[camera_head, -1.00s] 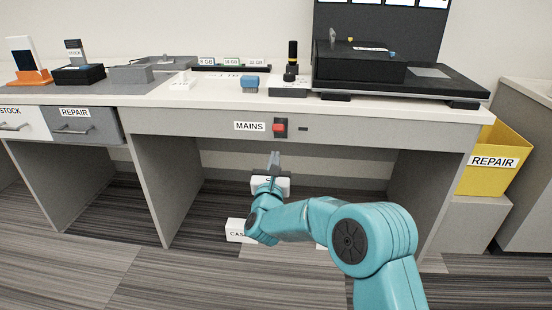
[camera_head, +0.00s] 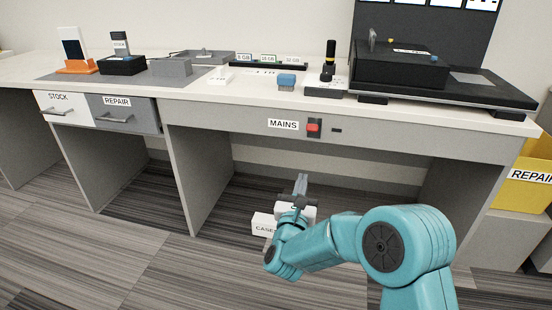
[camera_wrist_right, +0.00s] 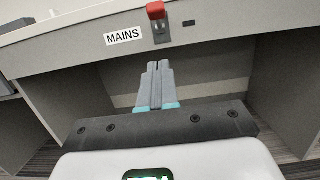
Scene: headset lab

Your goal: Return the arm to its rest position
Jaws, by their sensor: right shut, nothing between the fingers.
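My right gripper (camera_head: 301,184) is in front of the desk, below the red mains switch (camera_head: 313,127), with its teal arm coming in from the lower right. Its fingers are together and empty, and they touch nothing that I can see. In the right wrist view the closed fingers (camera_wrist_right: 155,86) point towards the desk's front panel, with the red switch (camera_wrist_right: 156,12) above them and apart from them. My left gripper shows in neither view.
The desk (camera_head: 230,113) carries several devices and a large black unit (camera_head: 415,65) at the right. A yellow REPAIR bin (camera_head: 520,190) stands at the right. Carpet (camera_head: 180,270) at the lower left is clear.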

